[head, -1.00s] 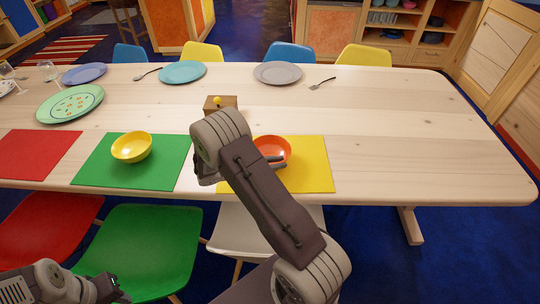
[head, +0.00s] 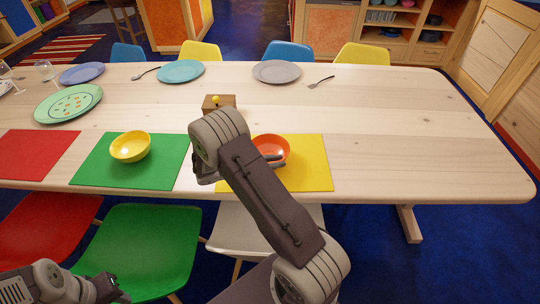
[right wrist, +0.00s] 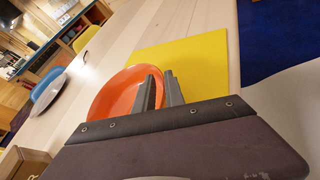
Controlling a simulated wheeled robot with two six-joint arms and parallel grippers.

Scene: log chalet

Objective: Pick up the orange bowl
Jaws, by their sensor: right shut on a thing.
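The orange bowl (head: 274,146) sits on the yellow placemat (head: 312,170), partly hidden by my right arm in the head view. In the head view only the tips of the right gripper (head: 274,159) show past the arm. My left gripper (head: 110,290) is low at the bottom left, away from the table; its jaws are not clear.
A yellow bowl (head: 131,146) stands on a green placemat (head: 95,172) to the left. A small wooden box (head: 226,106) with a yellow knob is behind my right arm. Plates line the far side. The table's right end (head: 430,150) is clear. Chairs stand along the near edge.

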